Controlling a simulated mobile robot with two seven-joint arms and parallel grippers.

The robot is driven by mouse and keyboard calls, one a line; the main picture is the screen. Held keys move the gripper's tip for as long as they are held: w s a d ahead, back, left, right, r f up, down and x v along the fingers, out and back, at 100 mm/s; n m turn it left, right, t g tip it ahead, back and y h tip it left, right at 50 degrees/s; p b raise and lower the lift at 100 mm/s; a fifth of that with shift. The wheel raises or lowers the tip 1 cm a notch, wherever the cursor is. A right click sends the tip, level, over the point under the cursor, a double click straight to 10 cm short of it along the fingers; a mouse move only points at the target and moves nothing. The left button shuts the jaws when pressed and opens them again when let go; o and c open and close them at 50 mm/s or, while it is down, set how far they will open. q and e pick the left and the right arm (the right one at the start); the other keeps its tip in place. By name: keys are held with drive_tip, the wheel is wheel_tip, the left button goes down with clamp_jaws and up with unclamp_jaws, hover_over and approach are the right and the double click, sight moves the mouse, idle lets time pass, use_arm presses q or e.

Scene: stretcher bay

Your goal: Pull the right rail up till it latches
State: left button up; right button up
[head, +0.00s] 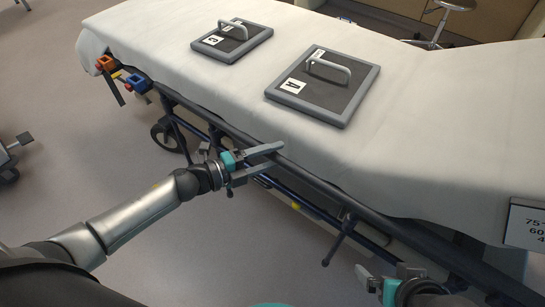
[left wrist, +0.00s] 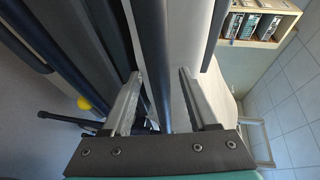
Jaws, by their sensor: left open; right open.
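The rail is a long dark bar (head: 325,186) along the near side of the stretcher (head: 400,160), low beside the sheet's edge. My left gripper (head: 281,155) is at the middle of this bar with its jaws open. In the left wrist view a dark bar (left wrist: 150,45) runs between the two open fingers (left wrist: 160,73), with a gap visible on the right side; I cannot tell whether a finger touches it. My right gripper (head: 382,271) is open and empty at the bottom right, apart from the rail. The latch cannot be made out.
Two grey-framed dark plates with handles, one marked A (head: 320,85) and a farther one (head: 232,42), lie on the white sheet. Orange and blue parts (head: 136,83) sit at the far left end. A label (head: 525,224) hangs at right.

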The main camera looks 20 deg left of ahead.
use_arm(q)
drive_tip(key=shift+w+d, duration=0.2)
drive_tip(key=shift+c, duration=0.3)
clamp_jaws()
idle(1.1)
